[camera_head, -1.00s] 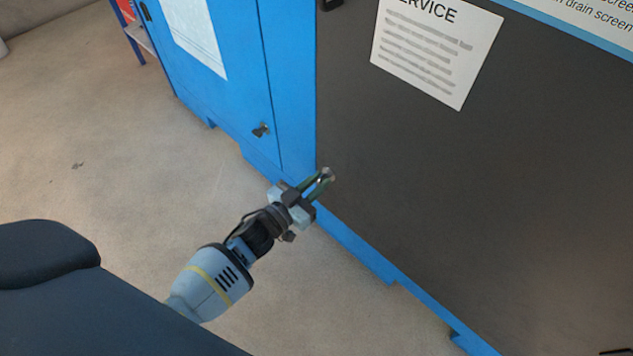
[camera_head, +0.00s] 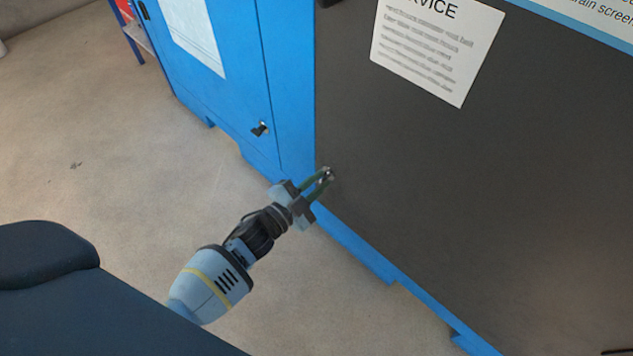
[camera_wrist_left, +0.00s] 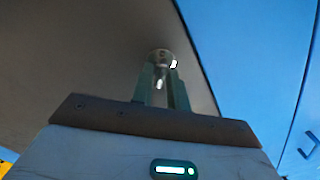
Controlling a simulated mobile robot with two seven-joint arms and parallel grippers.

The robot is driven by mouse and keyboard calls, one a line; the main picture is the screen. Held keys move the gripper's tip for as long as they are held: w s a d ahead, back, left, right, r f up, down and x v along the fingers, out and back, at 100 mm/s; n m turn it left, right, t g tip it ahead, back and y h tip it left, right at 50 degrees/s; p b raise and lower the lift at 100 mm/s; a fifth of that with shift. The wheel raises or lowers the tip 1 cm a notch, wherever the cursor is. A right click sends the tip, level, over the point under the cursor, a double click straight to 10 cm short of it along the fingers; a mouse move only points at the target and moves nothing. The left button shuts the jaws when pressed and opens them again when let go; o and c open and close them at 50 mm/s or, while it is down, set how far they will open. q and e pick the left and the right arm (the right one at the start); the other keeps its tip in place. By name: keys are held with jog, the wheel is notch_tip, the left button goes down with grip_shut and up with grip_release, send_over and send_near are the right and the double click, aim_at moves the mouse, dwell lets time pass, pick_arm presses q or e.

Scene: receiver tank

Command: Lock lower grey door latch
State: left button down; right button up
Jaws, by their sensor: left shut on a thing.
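The grey door (camera_head: 440,190) is a large dark grey panel on the right of the head view, and it fills the left of the left wrist view (camera_wrist_left: 80,60). My left gripper (camera_head: 325,176) is at the lower left edge of this door. Its green fingers are shut on a small metal latch (camera_wrist_left: 162,58), whose round base and short handle show between the fingertips in the left wrist view. In the head view the fingers mostly hide the latch. My right gripper is not in view.
A blue cabinet (camera_head: 225,75) with a small dark latch (camera_head: 260,129) stands left of the door. A blue frame rail (camera_head: 365,250) runs below the door. A white service sheet (camera_head: 435,45) is on the door. The concrete floor (camera_head: 110,165) at left is clear.

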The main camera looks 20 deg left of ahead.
pick_arm(q)
jog(key=shift+f+m+b, duration=0.15)
jog(key=shift+m+b, duration=0.9)
jog(key=shift+m, duration=3.55)
jog(key=c, duration=1.5)
grip_release()
jog(key=shift+c, duration=0.2)
jog(key=shift+s, duration=0.15)
